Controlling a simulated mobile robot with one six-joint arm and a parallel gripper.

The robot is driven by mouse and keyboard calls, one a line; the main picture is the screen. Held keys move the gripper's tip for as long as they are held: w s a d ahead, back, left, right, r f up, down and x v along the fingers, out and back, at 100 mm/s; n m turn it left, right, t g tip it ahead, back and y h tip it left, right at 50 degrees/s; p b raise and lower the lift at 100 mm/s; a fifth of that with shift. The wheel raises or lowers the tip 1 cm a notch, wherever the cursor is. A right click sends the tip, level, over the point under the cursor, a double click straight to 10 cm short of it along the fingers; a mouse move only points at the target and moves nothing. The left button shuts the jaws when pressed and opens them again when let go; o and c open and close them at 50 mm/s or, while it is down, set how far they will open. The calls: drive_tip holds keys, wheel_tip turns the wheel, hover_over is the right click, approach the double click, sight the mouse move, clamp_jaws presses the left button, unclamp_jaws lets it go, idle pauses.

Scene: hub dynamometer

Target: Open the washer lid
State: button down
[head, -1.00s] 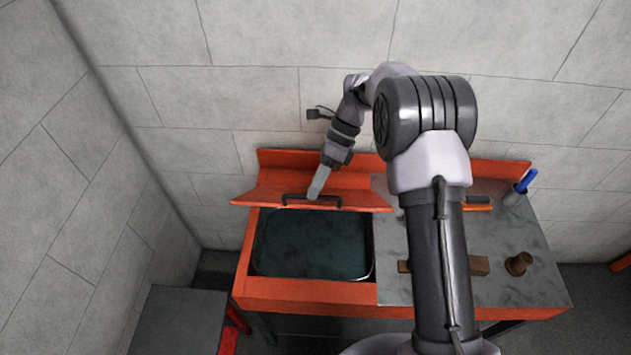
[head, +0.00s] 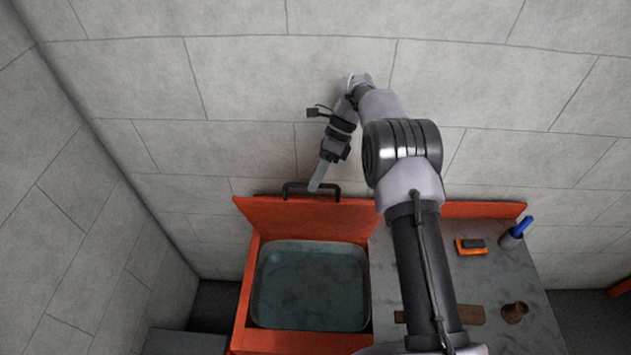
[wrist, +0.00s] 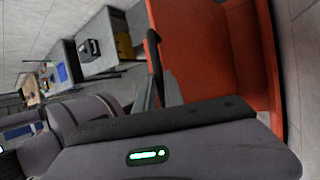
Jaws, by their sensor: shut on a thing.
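The washer's orange-red lid (head: 305,222) is raised and stands steeply at the back of the washer, with the basin (head: 310,290) below uncovered. A black bar handle (head: 290,186) sits at the lid's upper edge. My gripper (head: 315,186) is at this handle and shut on it, with its fingers pointing down from above. In the wrist view the lid (wrist: 205,50) fills the upper right, and the handle (wrist: 153,60) runs to the fingers. The exact contact of fingertips and bar is partly hidden.
A grey worktop (head: 490,270) right of the basin carries an orange and black tool (head: 471,246), a cup with a blue item (head: 513,236) and a brown round piece (head: 515,312). The block wall (head: 240,130) is close behind the washer.

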drive_tip(key=shift+d+f, duration=0.1)
drive_tip(key=shift+f, duration=0.15)
drive_tip(key=c, duration=1.7)
unclamp_jaws()
drive_tip(key=shift+o, duration=1.2)
drive_tip(key=shift+w+f, duration=0.1)
drive_tip(key=shift+w, duration=0.25)
drive_tip(key=p+v, duration=0.6)
drive_tip(key=v, duration=0.1)
drive_tip(key=shift+r, duration=0.4)
drive_tip(key=shift+f, duration=0.1)
